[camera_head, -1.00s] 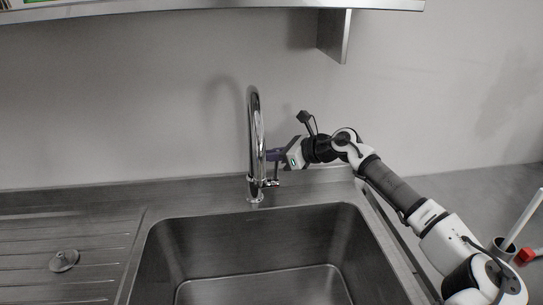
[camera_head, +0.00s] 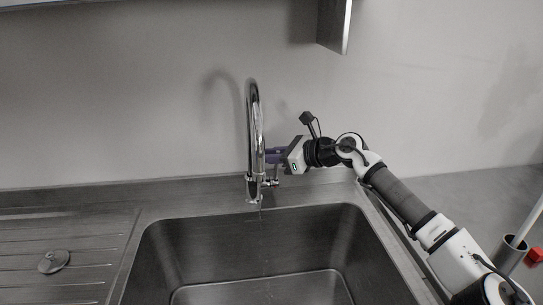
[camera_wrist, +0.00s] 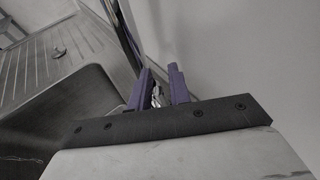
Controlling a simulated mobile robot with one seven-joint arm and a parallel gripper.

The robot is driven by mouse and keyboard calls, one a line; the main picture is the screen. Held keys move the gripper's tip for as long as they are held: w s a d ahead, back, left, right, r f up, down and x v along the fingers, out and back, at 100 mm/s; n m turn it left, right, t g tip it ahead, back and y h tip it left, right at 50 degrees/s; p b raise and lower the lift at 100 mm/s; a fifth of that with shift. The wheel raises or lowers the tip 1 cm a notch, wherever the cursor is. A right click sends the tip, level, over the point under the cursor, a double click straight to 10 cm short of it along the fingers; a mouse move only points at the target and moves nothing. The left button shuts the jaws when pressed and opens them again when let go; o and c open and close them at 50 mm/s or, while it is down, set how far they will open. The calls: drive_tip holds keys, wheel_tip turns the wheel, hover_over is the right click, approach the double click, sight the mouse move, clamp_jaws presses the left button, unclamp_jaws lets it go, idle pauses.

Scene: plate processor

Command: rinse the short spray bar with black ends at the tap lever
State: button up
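The chrome tap (camera_head: 254,140) stands at the back rim of the sink. Its small lever (camera_head: 271,182) is low on the right of the tap. My gripper (camera_head: 270,156) is at the right side of the tap, just above the lever. In the wrist view, its two purple fingers (camera_wrist: 159,86) are apart, with a chrome part of the tap (camera_wrist: 157,96) showing between them. I cannot tell whether they touch it. A thin faint line below the spout looks like running water. I cannot make out the short spray bar with black ends in any view.
The steel sink basin (camera_head: 145,262) lies below the tap. A round plug (camera_head: 54,261) lies on the ridged drainboard at left. At right, a grey cup (camera_head: 511,252) holds a pale rod, with a red piece (camera_head: 536,256) beside it. A shelf bracket (camera_head: 335,25) hangs above.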

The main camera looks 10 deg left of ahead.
drive_tip(key=shift+d, duration=0.1)
drive_tip(key=b+v, duration=0.3)
drive_tip(key=v, duration=1)
drive_tip(key=shift+s+d+b, duration=0.15)
drive_tip(key=shift+d+b, duration=0.15)
drive_tip(key=shift+b, duration=0.1)
drive_tip(key=shift+r, duration=0.1)
